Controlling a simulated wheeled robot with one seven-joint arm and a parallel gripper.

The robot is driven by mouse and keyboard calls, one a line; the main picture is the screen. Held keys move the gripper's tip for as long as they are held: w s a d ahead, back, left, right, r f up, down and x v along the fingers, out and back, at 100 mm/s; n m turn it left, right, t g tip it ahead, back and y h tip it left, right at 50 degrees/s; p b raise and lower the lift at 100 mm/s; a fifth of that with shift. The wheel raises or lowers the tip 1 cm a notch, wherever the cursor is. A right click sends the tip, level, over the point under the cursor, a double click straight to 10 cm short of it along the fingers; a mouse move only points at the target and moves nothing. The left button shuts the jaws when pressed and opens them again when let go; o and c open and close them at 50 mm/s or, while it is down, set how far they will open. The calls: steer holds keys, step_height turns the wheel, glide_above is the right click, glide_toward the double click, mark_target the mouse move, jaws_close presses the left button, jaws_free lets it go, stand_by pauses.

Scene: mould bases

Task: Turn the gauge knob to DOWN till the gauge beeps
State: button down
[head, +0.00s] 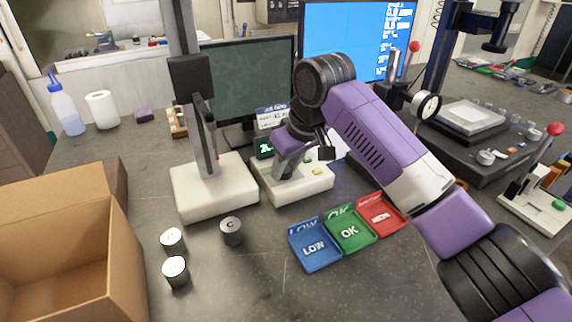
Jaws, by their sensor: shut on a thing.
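The gauge unit is a white box (305,187) with a small green-lit display (265,149) and a few small buttons, in the middle of the head view. My gripper (281,176) points down at the top of this box, its fingers shut at the knob's place. The gripper hides the knob, so its setting cannot be read. The display digits are partly covered and too small to read.
A stand with a white base (214,190) is just left of the gauge. Blue LOW (318,262), green OK (352,245) and red (385,225) trays lie in front. Three dark cylinders, one here (231,232), and an open cardboard box (122,262) are left.

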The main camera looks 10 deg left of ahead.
steer(key=shift+r, duration=0.15)
steer(key=n+g+p, duration=0.1)
steer(key=n+p, duration=0.2)
steer(key=shift+y, duration=0.4)
steer(key=shift+w+n+g+y+p, duration=0.15)
steer(key=shift+n+g+p, duration=0.2)
steer(key=shift+n, duration=0.75)
steer(key=shift+w+n+g+y+p, duration=0.15)
steer(key=shift+n+g, duration=0.3)
steer(key=shift+n, duration=0.65)
steer(key=shift+s, duration=0.1)
steer(key=c, duration=1)
jaws_free()
steer(key=shift+d, duration=0.1)
steer(key=shift+o, duration=0.2)
steer(key=v, duration=0.7)
steer(key=shift+r+b, duration=0.3)
steer(key=shift+b, duration=0.15)
steer(key=shift+d, duration=0.1)
